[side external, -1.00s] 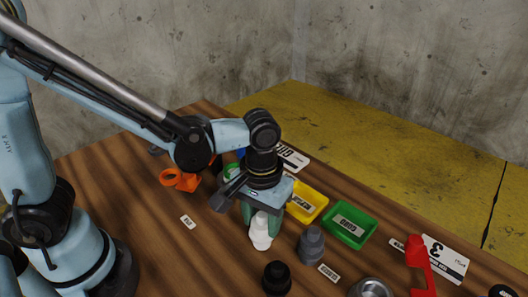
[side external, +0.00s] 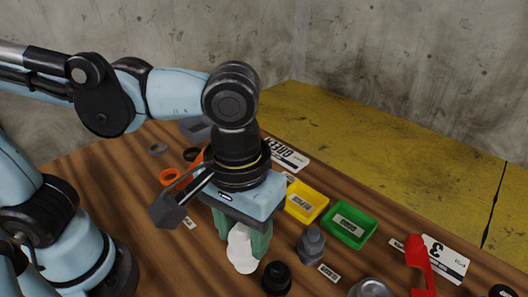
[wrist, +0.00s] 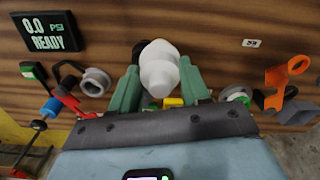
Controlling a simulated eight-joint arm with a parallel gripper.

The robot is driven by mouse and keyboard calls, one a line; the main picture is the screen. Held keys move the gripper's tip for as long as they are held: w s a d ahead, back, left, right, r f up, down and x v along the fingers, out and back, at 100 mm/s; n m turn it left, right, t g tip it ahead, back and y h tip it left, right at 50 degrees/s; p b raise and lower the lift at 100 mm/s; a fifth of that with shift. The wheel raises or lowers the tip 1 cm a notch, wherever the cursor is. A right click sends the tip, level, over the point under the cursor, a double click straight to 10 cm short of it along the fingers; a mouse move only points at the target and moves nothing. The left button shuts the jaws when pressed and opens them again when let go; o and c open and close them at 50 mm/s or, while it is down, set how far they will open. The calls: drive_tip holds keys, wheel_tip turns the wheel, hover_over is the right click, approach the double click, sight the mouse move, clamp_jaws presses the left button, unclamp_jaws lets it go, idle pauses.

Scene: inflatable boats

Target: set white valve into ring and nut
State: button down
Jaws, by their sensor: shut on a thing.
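The white valve (side external: 242,250) is between the green fingers of my gripper (side external: 243,238) and appears lifted above the wooden table. In the wrist view the white valve (wrist: 160,68) sticks out past the fingertips, with a finger against each side of my gripper (wrist: 160,82). A grey ring (side external: 158,149) and a dark ring (side external: 191,154) lie at the back left of the table. In the wrist view a grey nut-like part (wrist: 96,82) and a dark ring (wrist: 68,70) show at left. I cannot tell which ones are the task's ring and nut.
A grey valve (side external: 311,244) and a black valve (side external: 276,279) stand right of my gripper. Yellow (side external: 306,201) and green (side external: 348,226) trays lie behind them. A red stand (side external: 420,264) is at right. An orange holder (side external: 171,177) is behind left.

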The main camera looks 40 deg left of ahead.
drive_tip(key=shift+r, duration=0.25)
drive_tip(key=w+a+r, duration=0.2)
drive_tip(key=w+a, duration=0.6)
drive_tip(key=a, duration=0.3)
drive_tip(key=w+a+r, duration=0.2)
drive_tip(key=w+a, duration=0.6)
drive_tip(key=a, duration=0.3)
drive_tip(key=shift+w+a+f, duration=0.1)
drive_tip(key=shift+f, duration=2.6)
drive_tip(key=shift+w+a+f, duration=0.1)
drive_tip(key=shift+f, duration=2.6)
drive_tip(key=shift+f, duration=0.5)
drive_tip(key=shift+c, duration=2.3)
unclamp_jaws()
drive_tip(key=shift+o, duration=0.4)
